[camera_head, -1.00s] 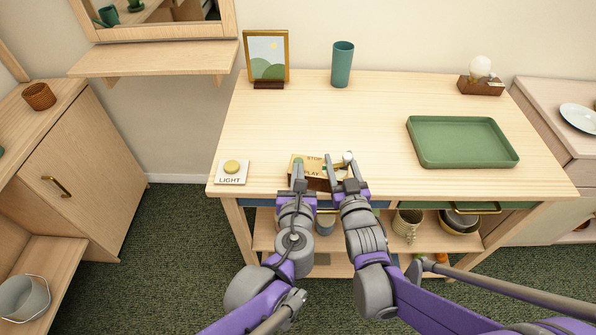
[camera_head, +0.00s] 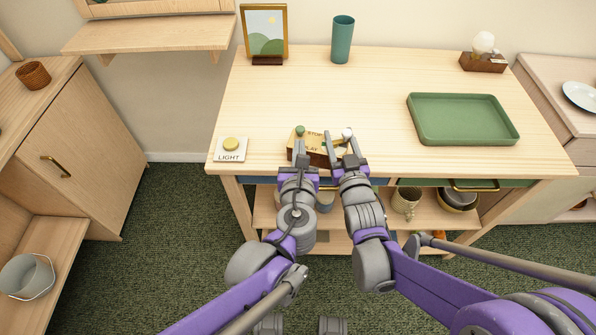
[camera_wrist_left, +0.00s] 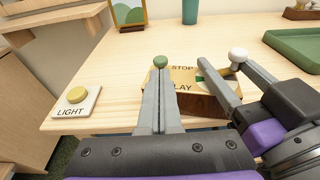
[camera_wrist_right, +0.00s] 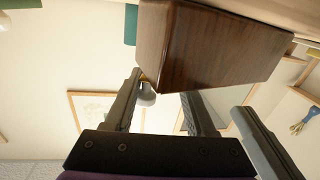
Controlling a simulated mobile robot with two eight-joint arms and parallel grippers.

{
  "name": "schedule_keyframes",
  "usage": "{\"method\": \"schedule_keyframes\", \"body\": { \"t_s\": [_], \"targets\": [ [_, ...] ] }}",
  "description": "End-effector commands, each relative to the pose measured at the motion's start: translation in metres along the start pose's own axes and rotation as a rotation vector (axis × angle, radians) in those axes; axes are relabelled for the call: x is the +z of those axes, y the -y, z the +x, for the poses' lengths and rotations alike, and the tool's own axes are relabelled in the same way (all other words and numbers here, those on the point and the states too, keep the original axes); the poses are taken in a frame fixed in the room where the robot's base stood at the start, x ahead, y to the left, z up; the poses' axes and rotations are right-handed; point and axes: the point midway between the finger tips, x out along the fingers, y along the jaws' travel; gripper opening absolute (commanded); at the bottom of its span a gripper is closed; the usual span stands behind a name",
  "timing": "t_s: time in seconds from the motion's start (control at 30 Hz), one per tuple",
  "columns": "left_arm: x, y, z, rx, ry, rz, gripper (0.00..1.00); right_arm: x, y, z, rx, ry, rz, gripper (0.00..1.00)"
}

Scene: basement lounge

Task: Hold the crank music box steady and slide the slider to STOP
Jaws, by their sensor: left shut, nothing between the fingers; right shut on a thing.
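The wooden crank music box (camera_head: 314,155) stands near the table's front edge, its gold top marked STOP at the far side and PLAY at the near side. Its green slider knob (camera_wrist_left: 160,61) is at the left end, level with STOP. My left gripper (camera_head: 298,144) is shut and empty, its tips just in front of the knob; contact is unclear.
A LIGHT button (camera_head: 231,148) is left of the box. A green tray (camera_head: 462,120) lies to the right. A teal cup (camera_head: 342,40), a picture frame (camera_head: 264,34) and a bulb lamp (camera_head: 483,52) stand at the back. The table's middle is clear.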

Motion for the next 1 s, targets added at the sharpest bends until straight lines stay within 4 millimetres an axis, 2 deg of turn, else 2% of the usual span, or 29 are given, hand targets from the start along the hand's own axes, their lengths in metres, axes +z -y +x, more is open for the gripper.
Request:
{"method": "schedule_keyframes", "body": {
  "t_s": [0.03,0.2,0.4,0.6,0.93,0.97,1.0],
  "targets": [
    [0.000,0.001,-0.013,-0.003,0.000,0.000,0.00,0.000,0.000,0.000,0.000,0.001,-0.001,0.00],
    [0.000,0.001,-0.051,-0.005,0.000,0.000,0.00,0.000,0.000,0.000,0.000,0.001,-0.001,0.00],
    [0.000,0.001,-0.086,-0.003,0.000,0.000,0.00,0.000,0.000,0.000,0.000,0.001,-0.001,0.00],
    [0.000,0.001,-0.102,-0.001,0.000,0.000,0.00,0.000,0.000,0.000,0.000,0.001,-0.001,0.00],
    [0.000,0.000,-0.104,0.001,0.000,0.000,0.00,0.000,0.000,0.000,0.000,0.001,-0.001,0.00],
    [0.000,0.000,-0.104,0.001,0.000,0.000,0.00,0.000,0.000,0.000,0.000,0.001,-0.001,0.61],
    [0.000,0.000,-0.104,0.001,0.000,0.000,0.00,0.000,0.000,0.000,0.000,0.001,-0.001,0.68]
  ]
}}
